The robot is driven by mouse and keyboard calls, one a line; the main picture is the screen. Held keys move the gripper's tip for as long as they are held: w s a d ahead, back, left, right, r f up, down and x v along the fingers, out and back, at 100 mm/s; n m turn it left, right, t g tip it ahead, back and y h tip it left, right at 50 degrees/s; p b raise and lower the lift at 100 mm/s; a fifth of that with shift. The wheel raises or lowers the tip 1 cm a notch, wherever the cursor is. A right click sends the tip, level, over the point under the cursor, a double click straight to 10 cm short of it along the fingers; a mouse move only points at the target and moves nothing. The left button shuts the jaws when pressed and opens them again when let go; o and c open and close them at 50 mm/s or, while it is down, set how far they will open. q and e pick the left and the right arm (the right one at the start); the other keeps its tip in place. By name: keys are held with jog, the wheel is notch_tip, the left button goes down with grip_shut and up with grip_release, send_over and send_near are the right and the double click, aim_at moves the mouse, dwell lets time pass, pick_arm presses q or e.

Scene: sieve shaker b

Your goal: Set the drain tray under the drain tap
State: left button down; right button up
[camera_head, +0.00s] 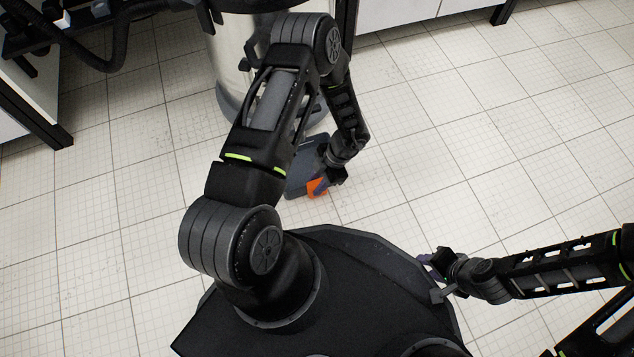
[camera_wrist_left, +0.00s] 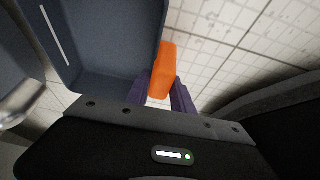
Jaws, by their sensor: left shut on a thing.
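The drain tray (camera_head: 303,173) is a shallow dark grey-blue box with an orange handle (camera_head: 316,187). It is low near the floor, beside the steel vessel's base, partly hidden by my left arm. My left gripper (camera_head: 325,187) is shut on the orange handle; the wrist view shows its purple fingers (camera_wrist_left: 164,95) on either side of the handle and the open tray (camera_wrist_left: 115,50) beyond. I cannot make out the drain tap for certain; a blurred metal part (camera_wrist_left: 22,103) shows at the left of the wrist view. My right gripper (camera_head: 430,262) is at the right, away from the tray.
A shiny steel vessel (camera_head: 228,62) with a grey base stands behind my left arm. A black-framed bench (camera_head: 32,115) is at the left, and white cabinets (camera_head: 400,12) are at the back. The tiled floor (camera_head: 500,130) to the right is clear.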

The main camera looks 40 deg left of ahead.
pick_arm(q)
jog(key=c, duration=1.1)
grip_release()
jog(key=shift+r, duration=0.1)
jog(key=p+v, duration=0.5)
jog(key=v, duration=0.6)
jog(key=shift+w+r+p, duration=0.15)
jog(key=shift+r+p, duration=0.2)
jog(key=shift+p, duration=0.05)
